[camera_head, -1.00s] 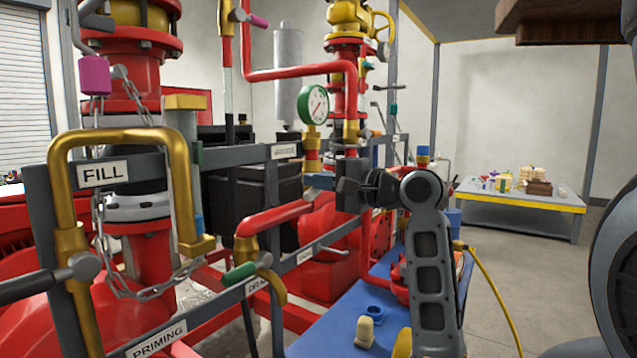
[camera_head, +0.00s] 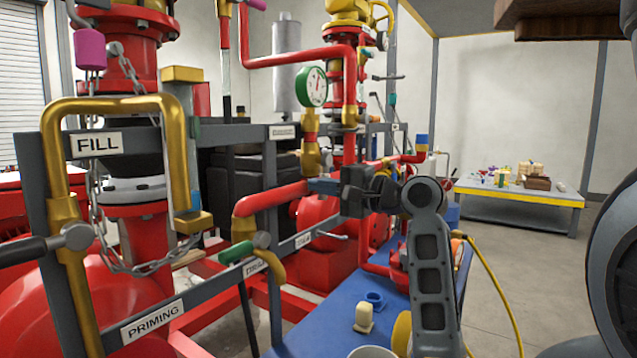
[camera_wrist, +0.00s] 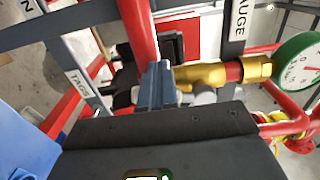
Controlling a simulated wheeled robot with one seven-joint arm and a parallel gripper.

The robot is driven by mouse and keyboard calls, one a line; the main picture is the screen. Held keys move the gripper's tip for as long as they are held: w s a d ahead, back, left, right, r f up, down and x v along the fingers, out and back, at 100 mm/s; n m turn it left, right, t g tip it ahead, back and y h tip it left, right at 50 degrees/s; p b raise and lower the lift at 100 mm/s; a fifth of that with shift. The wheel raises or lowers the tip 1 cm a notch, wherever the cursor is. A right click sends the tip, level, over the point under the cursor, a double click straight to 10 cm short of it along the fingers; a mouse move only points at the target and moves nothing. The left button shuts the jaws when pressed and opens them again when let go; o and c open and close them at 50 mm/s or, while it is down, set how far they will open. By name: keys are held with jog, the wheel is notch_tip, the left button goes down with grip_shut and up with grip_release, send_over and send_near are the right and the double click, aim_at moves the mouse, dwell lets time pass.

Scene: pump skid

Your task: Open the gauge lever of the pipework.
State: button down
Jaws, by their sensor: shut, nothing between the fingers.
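The gauge (camera_head: 313,87) has a green rim and white dial, and stands on a brass gauge valve (camera_head: 310,152). In the wrist view the gauge (camera_wrist: 298,68) is at the right edge, with the brass valve (camera_wrist: 200,76) left of it. A grey stub (camera_wrist: 204,95) shows on the valve; I cannot tell if it belongs to the gauge lever, whose handle I cannot make out. My gripper (camera_head: 320,185) is shut and empty, just below the valve in the head view. In the wrist view its blue-grey fingers (camera_wrist: 157,72) end close beside the valve; contact cannot be told.
Grey rails with a FILL label (camera_head: 98,145) and a PRIMING label (camera_head: 152,324) run along the skid. A red pipe (camera_head: 270,198) passes left of my gripper. A green-handled drain lever (camera_head: 237,252) is nearer. A table (camera_head: 520,197) stands far right, with open floor before it.

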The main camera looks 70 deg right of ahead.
jog(key=shift+f+p, duration=0.35)
jog(key=shift+p, duration=0.15)
jog(key=p+v, duration=0.2)
jog(key=v, duration=0.7)
dwell(0.6)
dwell(0.5)
